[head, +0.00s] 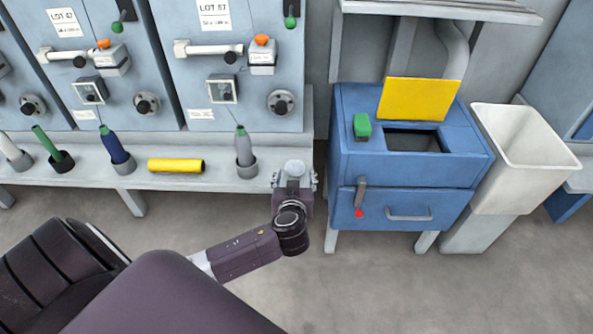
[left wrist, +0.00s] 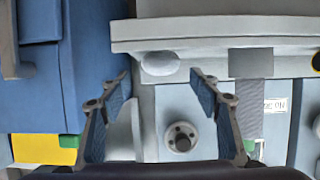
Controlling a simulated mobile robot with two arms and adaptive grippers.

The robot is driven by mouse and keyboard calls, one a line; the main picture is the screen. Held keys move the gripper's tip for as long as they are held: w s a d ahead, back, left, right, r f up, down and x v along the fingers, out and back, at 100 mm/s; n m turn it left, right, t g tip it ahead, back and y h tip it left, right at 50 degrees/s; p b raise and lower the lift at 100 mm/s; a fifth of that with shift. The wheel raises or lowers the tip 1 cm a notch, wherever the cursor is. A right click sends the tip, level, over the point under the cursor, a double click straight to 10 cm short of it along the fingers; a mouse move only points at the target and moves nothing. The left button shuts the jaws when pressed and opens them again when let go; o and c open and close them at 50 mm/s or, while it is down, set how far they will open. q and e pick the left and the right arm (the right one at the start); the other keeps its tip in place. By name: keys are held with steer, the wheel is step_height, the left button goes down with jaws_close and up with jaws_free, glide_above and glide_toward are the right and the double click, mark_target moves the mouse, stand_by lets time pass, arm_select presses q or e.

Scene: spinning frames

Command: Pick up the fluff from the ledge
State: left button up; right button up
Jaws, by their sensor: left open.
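A pale, smooth oval lump, which looks like the fluff (left wrist: 160,64), lies on the grey ledge (left wrist: 215,28) in the left wrist view. That view shows the scene upside down. My left gripper (left wrist: 160,76) is open, its two fingers apart, with the lump between and just beyond the fingertips. I cannot see the fingers touching it. In the head view my left gripper (head: 295,180) is over the right end of the ledge (head: 212,178), and the fluff cannot be made out there. My right gripper is not in view.
A grey bobbin in a cup (head: 245,155) stands close left of the gripper. A yellow tube (head: 175,165) lies further left. A blue cabinet (head: 345,185) with a yellow flap (head: 418,98) is just right, beside a white bin (head: 520,150). Spinning machine panels (head: 230,120) rise behind.

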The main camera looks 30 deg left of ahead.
mark_target(295, 169)
arm_select(q)
steer(key=b+x, duration=0.1)
steer(key=x, duration=0.5)
steer(key=shift+w+a, duration=0.15)
steer(key=shift+a, duration=0.05)
steer(key=shift+c, duration=0.4)
steer(key=c, duration=0.8)
